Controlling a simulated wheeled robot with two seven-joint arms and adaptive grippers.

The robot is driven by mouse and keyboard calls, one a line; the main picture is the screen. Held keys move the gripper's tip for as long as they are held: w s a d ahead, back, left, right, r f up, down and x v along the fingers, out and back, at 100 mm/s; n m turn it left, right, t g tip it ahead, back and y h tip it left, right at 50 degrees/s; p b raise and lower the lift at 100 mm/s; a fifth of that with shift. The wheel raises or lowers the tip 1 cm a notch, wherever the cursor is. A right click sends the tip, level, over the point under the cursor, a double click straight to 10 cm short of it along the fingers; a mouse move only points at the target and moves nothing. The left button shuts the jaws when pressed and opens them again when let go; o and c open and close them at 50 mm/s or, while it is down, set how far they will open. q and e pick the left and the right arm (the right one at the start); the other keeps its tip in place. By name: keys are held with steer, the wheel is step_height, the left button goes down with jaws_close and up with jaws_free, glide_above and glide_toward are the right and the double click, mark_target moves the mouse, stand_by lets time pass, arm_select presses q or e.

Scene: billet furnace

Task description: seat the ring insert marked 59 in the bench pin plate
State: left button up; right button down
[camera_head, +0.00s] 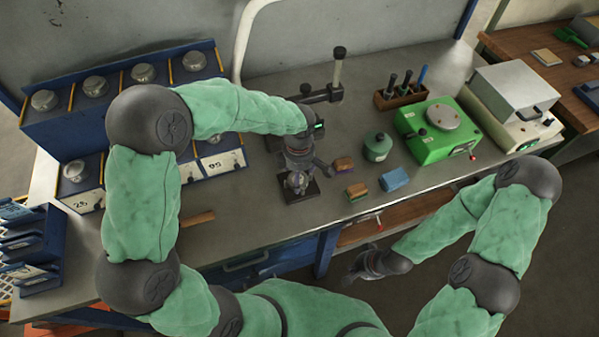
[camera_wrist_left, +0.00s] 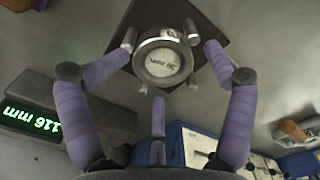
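In the head view my left gripper (camera_head: 297,180) points down over the dark square bench pin plate (camera_head: 311,194). In the left wrist view a silver ring insert (camera_wrist_left: 163,60) sits between the fingers of my left gripper (camera_wrist_left: 160,36). I cannot tell if the ring rests fully on the plate. My right gripper (camera_head: 370,262) hangs low before the bench; its fingers are unclear.
Blue racks with silver pieces (camera_head: 95,86) and numbered bins (camera_head: 82,202) stand at left. A digital gauge (camera_wrist_left: 30,118) is beside the plate. Small coloured blocks (camera_head: 395,180), a green canister (camera_head: 378,147) and a green machine (camera_head: 435,130) stand to the right. A wooden-handled tool (camera_head: 198,219) lies at the front.

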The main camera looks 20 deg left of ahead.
arm_select(q)
steer(key=shift+s+a+f, duration=0.1)
steer(key=shift+s+f, duration=0.2)
steer(key=shift+s, duration=0.05)
steer(key=shift+w+r+p, duration=0.1)
steer(key=shift+r+p, duration=0.55)
steer(key=shift+r, duration=0.5)
steer(key=shift+w+r+p, duration=0.15)
steer(key=shift+r+p, duration=0.55)
steer(key=shift+r, duration=0.55)
step_height(320, 180, up, 7)
steer(key=p, duration=0.4)
steer(key=shift+f, duration=0.1)
